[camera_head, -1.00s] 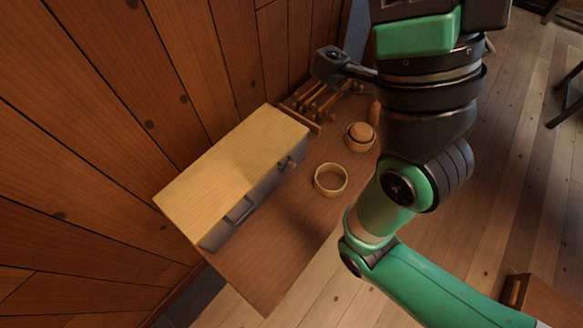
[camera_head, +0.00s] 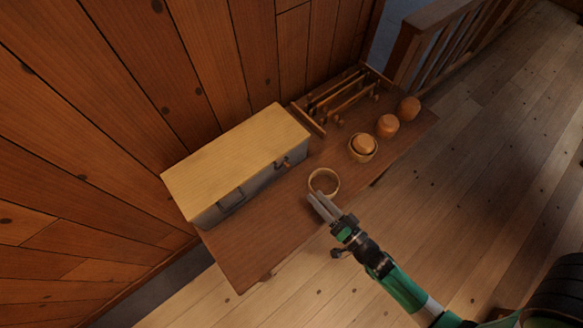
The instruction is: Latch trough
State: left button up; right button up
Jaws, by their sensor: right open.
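A box-shaped trough (camera_head: 206,213) with a pale wooden lid (camera_head: 237,150) stands on the brown table against the plank wall. The lid lies over its top. Dark fittings (camera_head: 231,200) show on its grey front, and a small knob-like fitting (camera_head: 284,163) sticks out near its right end; I cannot tell how these fittings are set. My right gripper (camera_head: 322,206) is open, with its fingers pointing up-left at the near edge of the round ring-shaped bowl, to the right of the trough and apart from it. I see nothing between its fingers. My left gripper is out of view.
A shallow ring-shaped bowl (camera_head: 334,190) sits by my right fingertips. Behind it are a bowl with a round piece inside (camera_head: 363,147), two turned wooden pieces (camera_head: 387,125) and (camera_head: 409,108), and a rack of spindles (camera_head: 340,97). The table's (camera_head: 246,252) front is bare.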

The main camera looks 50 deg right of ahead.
aim_at(290, 167)
jog(key=w, duration=0.3)
jog(key=w+d+b, duration=0.1)
jog(key=w, duration=0.3)
jog(key=w+d+b, duration=0.1)
jog(key=w, duration=0.3)
jog(key=shift+w, duration=0.25)
jog(key=shift+c, duration=0.3)
grip_shut()
